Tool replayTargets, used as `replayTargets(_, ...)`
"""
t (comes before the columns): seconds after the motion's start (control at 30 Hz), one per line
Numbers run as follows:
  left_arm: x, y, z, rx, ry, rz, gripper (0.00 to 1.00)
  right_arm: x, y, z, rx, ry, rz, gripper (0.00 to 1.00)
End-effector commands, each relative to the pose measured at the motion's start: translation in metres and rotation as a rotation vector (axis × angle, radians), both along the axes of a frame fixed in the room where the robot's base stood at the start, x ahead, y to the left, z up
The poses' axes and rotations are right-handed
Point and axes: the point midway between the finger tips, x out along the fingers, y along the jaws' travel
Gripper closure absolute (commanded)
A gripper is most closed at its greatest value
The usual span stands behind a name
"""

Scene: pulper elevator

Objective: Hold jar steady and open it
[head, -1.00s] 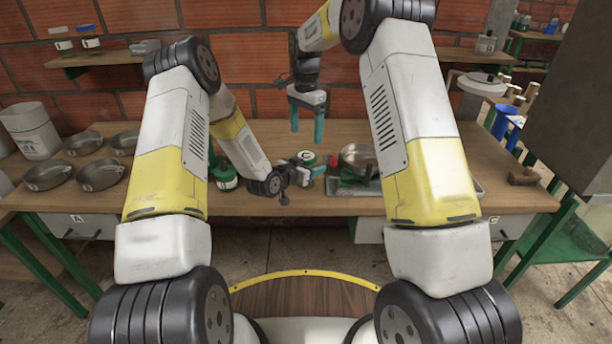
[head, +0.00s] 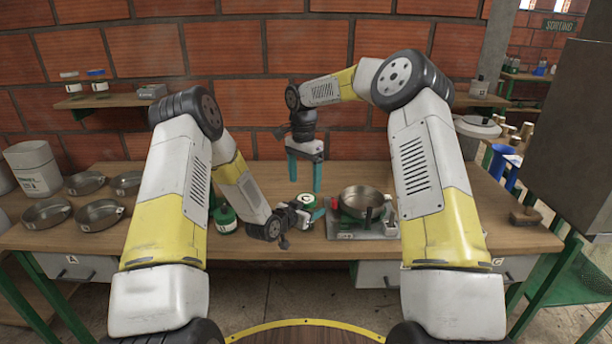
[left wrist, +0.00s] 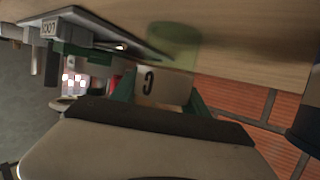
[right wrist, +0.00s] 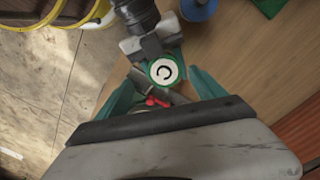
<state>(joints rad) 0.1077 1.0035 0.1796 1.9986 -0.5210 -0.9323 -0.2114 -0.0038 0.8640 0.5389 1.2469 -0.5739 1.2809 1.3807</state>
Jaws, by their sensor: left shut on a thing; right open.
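The jar (head: 306,201) has a green-rimmed lid with a white top. It stands out over the front part of the workbench (head: 330,248). My left gripper (head: 313,211) is shut on the jar from the side. In the left wrist view the jar's pale body (left wrist: 163,88), marked C, is between the fingers. My right gripper (head: 304,188) points down just above the jar, open and empty. In the right wrist view the lid (right wrist: 163,71), also marked C, lies between the spread fingers, apparently untouched. The jar's base is hidden.
A metal pan (head: 363,203) sits on a burner unit just right of the jar. Another green jar (head: 225,219) stands behind my left arm. Several shallow pans (head: 100,215) are at the left. A wooden-backed brush (head: 527,215) is at the right end.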

Motion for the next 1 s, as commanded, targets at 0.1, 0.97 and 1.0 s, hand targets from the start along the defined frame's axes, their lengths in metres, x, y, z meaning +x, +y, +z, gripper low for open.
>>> replayTargets(0.1,0.0,0.0,0.0,-0.001,-0.001,0.0,1.0,0.004,-0.003,0.006,0.01,-0.017,-0.01,0.21)
replayTargets(0.97,0.0,0.0,0.0,-0.001,-0.001,0.0,1.0,0.009,-0.005,-0.062,0.017,-0.044,-0.022,0.21)
replayTargets(1.0,0.0,0.0,0.0,-0.001,-0.001,0.0,1.0,0.009,-0.005,-0.064,0.017,-0.044,-0.022,0.21)
